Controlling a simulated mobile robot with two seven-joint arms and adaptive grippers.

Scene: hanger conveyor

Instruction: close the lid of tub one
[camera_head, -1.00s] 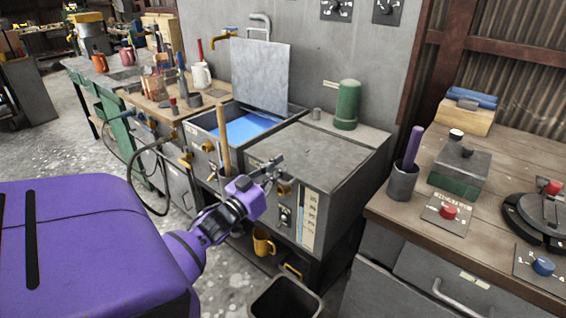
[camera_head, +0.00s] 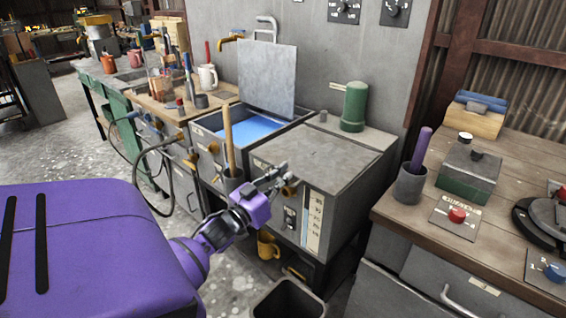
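An open tub (camera_head: 205,137) with blue liquid (camera_head: 250,129) stands left of centre. Its flat grey lid (camera_head: 267,80) stands upright at the back, with a bent handle on top. A second tub (camera_head: 325,151) beside it on the right has its grey top shut. No number shows on either tub, so I cannot tell from markings which is tub one. My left gripper (camera_head: 276,178) is in front of the second tub's front left edge, below the raised lid and apart from it. Its fingers look parted, with nothing between them. My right gripper is out of view.
A wooden handle (camera_head: 228,143) stands upright in front of the open tub. A green canister (camera_head: 353,106) stands behind the second tub. A workbench (camera_head: 400,212) with a purple rod in a cup (camera_head: 411,182) is at right. A bin (camera_head: 288,298) stands below.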

